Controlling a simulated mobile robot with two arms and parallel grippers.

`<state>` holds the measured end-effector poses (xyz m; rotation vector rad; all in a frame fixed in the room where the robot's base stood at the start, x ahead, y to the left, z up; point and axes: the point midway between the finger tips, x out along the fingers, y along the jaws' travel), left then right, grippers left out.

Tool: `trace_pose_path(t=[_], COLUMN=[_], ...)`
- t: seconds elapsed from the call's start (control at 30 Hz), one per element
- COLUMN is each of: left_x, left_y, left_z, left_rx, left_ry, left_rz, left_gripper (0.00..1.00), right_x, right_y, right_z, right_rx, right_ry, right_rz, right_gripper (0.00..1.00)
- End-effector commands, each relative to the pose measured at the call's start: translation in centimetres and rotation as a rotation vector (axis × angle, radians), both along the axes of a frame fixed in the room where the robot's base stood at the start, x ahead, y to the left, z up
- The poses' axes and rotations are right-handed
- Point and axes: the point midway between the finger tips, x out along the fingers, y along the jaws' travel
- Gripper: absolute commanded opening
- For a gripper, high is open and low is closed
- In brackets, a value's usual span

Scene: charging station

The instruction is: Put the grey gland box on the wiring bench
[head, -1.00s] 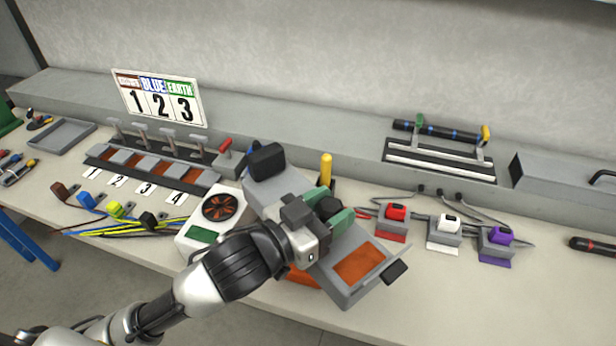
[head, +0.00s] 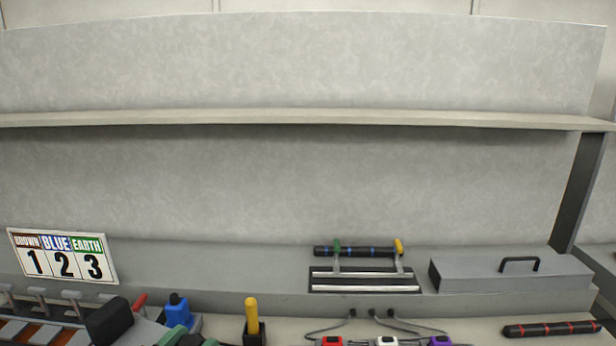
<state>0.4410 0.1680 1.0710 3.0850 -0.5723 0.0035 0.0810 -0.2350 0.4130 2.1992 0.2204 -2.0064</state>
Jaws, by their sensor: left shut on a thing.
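The grey gland box (head: 146,332) shows only in part at the bottom edge of the head view, left of centre. A black gland (head: 110,320) sticks up at its end. My left gripper (head: 188,339) shows only as green finger parts at the bottom edge. It is shut on the box. The rest of the box and my left arm are cut off below. I cannot tell how high the box is above the bench. The wiring bench (head: 283,328) shows as a pale strip along the bottom. My right gripper is not in view.
A blue-handled item (head: 178,308) and a yellow-handled tool (head: 252,316) stand close by the box. A red lever (head: 139,302) and clamp row lie left. The number sign (head: 63,256), black rod rack (head: 365,281) and grey lidded case (head: 512,274) are at the back.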

Motion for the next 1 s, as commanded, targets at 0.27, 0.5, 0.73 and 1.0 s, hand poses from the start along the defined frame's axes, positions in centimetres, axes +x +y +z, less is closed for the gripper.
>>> trace_pose_path(t=[0.27,0.5,0.73,1.0], left_x=[-0.1,-0.1,-0.2,-0.7], left_y=[2.3,2.3,1.3,-2.7], left_z=[0.5,0.5,0.3,-0.7], left_rx=[0.002,0.006,0.009,0.011], left_ry=[0.000,-0.001,-0.002,-0.003], left_rz=[0.068,0.067,0.013,-0.201], left_gripper=[0.00,0.00,0.00,0.00], right_x=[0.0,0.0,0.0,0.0], right_y=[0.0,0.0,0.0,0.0], right_z=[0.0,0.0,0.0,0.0], right_rx=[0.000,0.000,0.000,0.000], right_ry=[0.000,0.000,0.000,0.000], right_rz=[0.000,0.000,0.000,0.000], right_gripper=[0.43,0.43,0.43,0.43])
